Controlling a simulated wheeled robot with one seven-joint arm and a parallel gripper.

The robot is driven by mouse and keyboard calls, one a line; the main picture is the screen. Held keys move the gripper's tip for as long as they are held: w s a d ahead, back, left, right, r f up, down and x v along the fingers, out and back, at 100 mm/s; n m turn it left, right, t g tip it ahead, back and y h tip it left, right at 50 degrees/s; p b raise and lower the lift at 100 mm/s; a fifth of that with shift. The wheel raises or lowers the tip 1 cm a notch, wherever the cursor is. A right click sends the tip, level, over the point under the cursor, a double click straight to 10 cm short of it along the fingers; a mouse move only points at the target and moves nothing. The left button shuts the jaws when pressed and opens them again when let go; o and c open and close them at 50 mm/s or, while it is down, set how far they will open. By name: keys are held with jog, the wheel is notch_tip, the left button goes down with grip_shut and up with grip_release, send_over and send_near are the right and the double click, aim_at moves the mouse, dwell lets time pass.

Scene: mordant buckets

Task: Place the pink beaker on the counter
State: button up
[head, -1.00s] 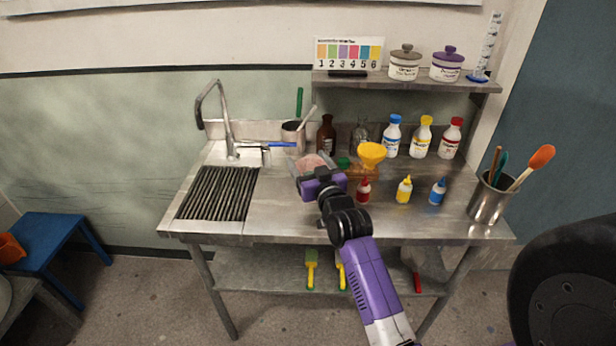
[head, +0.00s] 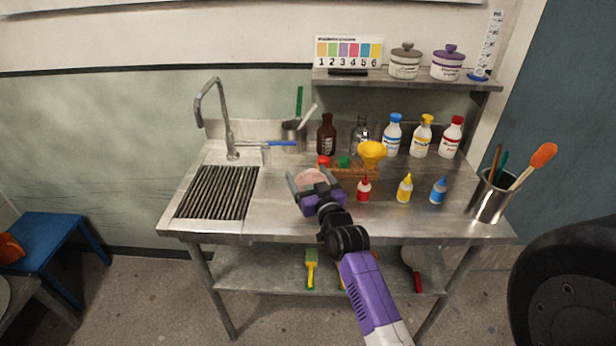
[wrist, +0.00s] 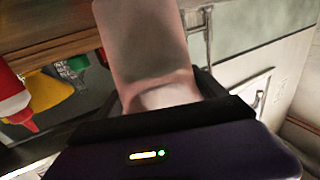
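The pink beaker (head: 310,178) is between the fingers of my gripper (head: 312,183), above or at the middle of the counter (head: 270,205); the head view does not show clearly whether its base touches the metal. In the wrist view the beaker (wrist: 150,45) is pinkish and translucent, and fills the space between the dark fingers of my gripper (wrist: 165,95). The fingers lie close along both its sides, so my gripper looks shut on it. The lower part of the beaker is hidden in the head view.
A sink drain grid (head: 217,192) lies left, with a faucet (head: 226,120) behind. Small red (head: 363,189), yellow (head: 404,188) and blue (head: 438,190) bottles stand right of my gripper. A rack with a yellow funnel (head: 371,154) is behind. The front-left counter strip is clear.

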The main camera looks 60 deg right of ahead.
jog(key=shift+o, duration=0.8)
jog(key=shift+r, duration=0.15)
jog(key=b+v, duration=0.2)
jog(key=v, duration=1)
jog(key=s+a+f+n+t+y, duration=0.1)
jog(key=a+f+n+y, duration=0.2)
jog(key=a, duration=1)
jog(key=s+a+r+n+y, duration=0.1)
jog(key=s+a+n+y, duration=0.2)
jog(key=a, duration=0.7)
jog(key=s+a+r+n+t+y, duration=0.1)
jog(key=s+a+n+y, duration=0.2)
jog(key=s+a+y, duration=0.3)
jog(key=s+a, duration=0.5)
jog(key=s, duration=0.1)
jog(key=shift+s+a+y, duration=0.15)
jog(key=shift+a+y, duration=0.1)
jog(key=shift+y, duration=0.15)
jog(key=shift+d, duration=0.1)
